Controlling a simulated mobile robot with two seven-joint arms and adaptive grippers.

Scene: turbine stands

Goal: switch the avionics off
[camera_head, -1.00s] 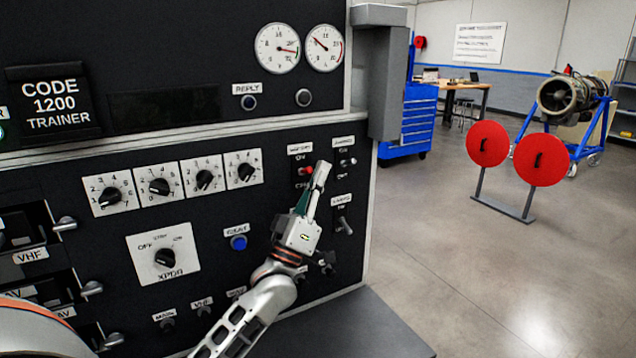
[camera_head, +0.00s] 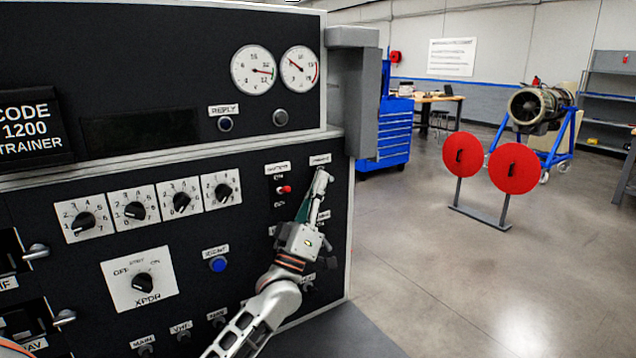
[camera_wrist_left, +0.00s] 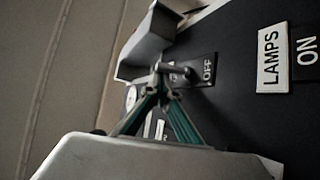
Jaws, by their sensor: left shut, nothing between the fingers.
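The avionics label (camera_head: 320,160) is at the top right of the black panel in the head view. My left gripper (camera_head: 322,174) is shut and empty, with its fingertips just below that label. It hides the avionics switch and most of the lamps switch in the head view. In the left wrist view, a metal toggle (camera_wrist_left: 178,71) beside an OFF plate (camera_wrist_left: 208,70) is at the tips of my left gripper (camera_wrist_left: 160,80). Whether they touch, and which way the toggle is set, I cannot tell. My right gripper is not in view.
A switch with a red toggle (camera_head: 284,189) is just left of my gripper. The lamps label (camera_wrist_left: 272,58) is close by in the wrist view. A grey post (camera_head: 352,95) juts out at the panel's right edge.

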